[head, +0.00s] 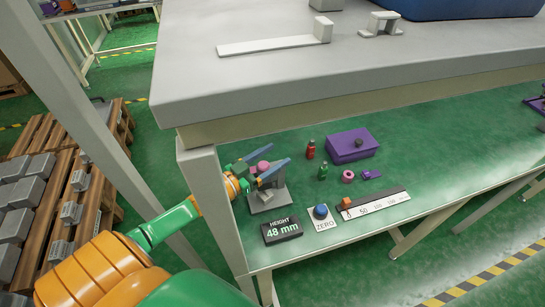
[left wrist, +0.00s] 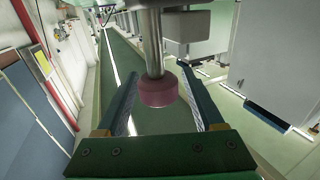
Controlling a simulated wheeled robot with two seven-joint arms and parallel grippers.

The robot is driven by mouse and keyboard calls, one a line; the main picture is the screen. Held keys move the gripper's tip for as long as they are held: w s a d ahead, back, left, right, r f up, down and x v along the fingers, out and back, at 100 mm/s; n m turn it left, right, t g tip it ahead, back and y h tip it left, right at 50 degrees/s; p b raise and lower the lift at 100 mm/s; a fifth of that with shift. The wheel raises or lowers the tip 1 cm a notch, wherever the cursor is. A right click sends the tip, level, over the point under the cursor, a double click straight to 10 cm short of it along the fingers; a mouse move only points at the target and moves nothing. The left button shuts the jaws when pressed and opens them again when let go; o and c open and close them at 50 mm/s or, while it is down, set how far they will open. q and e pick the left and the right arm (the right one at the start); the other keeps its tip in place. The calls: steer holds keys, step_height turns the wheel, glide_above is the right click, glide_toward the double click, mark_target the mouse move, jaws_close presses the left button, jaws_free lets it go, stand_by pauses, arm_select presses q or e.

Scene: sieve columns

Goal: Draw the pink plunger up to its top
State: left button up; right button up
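The pink plunger knob (head: 263,166) sits on a small grey stand (head: 268,199) on the green lower shelf, partly hidden by my gripper in the head view. In the left wrist view the pink knob (left wrist: 159,91) shows at the lower end of a grey metal rod (left wrist: 153,40). My left gripper (head: 272,158) reaches in at the stand, with its two blue fingers either side of the knob. It is open, and the left wrist view shows gaps between the knob and both fingers. A black display (head: 282,231) reads HEIGHT 48 mm. My right gripper is not in view.
A grey tabletop (head: 200,82) overhangs the shelf, with a leg (head: 213,200) beside my left arm.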

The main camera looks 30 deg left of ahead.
arm_select(q)
steer(key=shift+s+f, duration=0.1)
steer(key=v, duration=0.7)
